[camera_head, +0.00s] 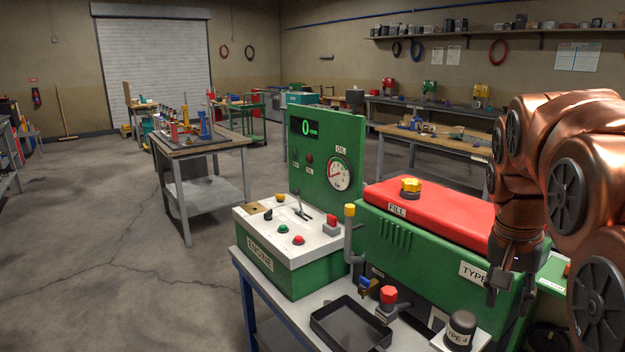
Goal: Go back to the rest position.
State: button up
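My copper-coloured arm (545,170) comes in from the right edge and bends down over the right end of the green engine unit (400,245). My gripper (509,294) hangs fingers down in front of the unit's side, just right of the TYPE label. Its dark fingers look spread apart, with nothing seen between them. I cannot tell how close the fingers are to the unit's side.
The red lid (440,212) with a yellow FILL cap (410,186) lies under my forearm. The engine control box (290,245), black tray (350,325) and dark canister (461,328) share the bench. Open floor (80,240) lies left.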

jog(key=s+a+f+n+p, duration=0.1)
jog(key=s+a+f+n, duration=0.1)
jog(key=s+a, duration=0.3)
jog(key=s+a+f+n+g+y+p, duration=0.1)
jog(key=s+a+f+n, duration=0.2)
jog(key=s, duration=0.6)
jog(key=s+a+f+n+g+y+p, duration=0.1)
jog(key=s+a+f+n, duration=0.2)
jog(key=s+a+f, duration=0.3)
jog(key=shift+s+a+f+p, duration=0.2)
jog(key=shift+s+a+p, duration=0.1)
jog(key=shift+s+a, duration=0.45)
jog(key=shift+a, duration=0.1)
